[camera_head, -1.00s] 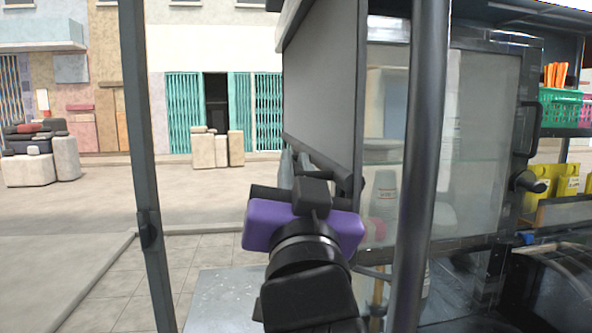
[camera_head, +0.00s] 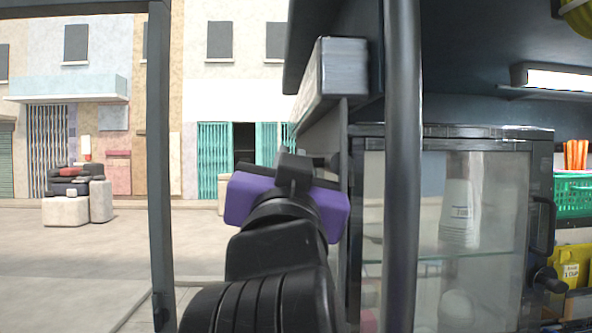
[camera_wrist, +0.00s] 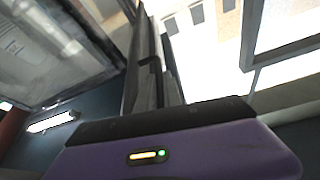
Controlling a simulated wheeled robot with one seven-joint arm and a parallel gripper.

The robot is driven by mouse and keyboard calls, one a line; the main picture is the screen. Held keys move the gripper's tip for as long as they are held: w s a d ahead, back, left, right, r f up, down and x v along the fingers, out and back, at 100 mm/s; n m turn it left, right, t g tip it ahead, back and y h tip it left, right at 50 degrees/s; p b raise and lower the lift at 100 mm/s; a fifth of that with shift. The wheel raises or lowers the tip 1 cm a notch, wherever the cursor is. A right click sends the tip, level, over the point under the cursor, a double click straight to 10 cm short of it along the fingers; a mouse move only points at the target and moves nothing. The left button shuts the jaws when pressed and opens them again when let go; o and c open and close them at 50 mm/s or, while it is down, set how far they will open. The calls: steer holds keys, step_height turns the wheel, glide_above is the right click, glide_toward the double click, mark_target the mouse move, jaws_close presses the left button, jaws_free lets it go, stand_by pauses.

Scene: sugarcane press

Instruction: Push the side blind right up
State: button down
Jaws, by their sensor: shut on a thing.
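My gripper (camera_head: 293,164), with its purple body, is raised near the underside of the stall roof at the left side of the press stall. It is shut on the lower edge of the side blind (camera_head: 327,128). Only a short grey strip of the blind shows, between my gripper and the grey box-like housing (camera_head: 345,68) under the roof. The fingertips and the gripped edge are mostly hidden behind the gripper body. In the wrist view, a dark bar (camera_wrist: 150,65) runs up from the purple gripper body.
A dark post (camera_head: 403,180) stands just right of my arm, and another post (camera_head: 160,150) stands at left. A glass cabinet (camera_head: 465,200) with stacked cups is behind the right post. A green basket (camera_head: 572,195) is at far right. The street at left is open.

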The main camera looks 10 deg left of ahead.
steer(key=c, duration=1.8)
jaws_free()
steer(key=shift+o, duration=0.2)
steer(key=shift+s+f, duration=0.1)
steer(key=b+v, duration=0.3)
steer(key=v, duration=0.4)
steer(key=shift+s, duration=0.3)
steer(key=shift+d+f, duration=0.1)
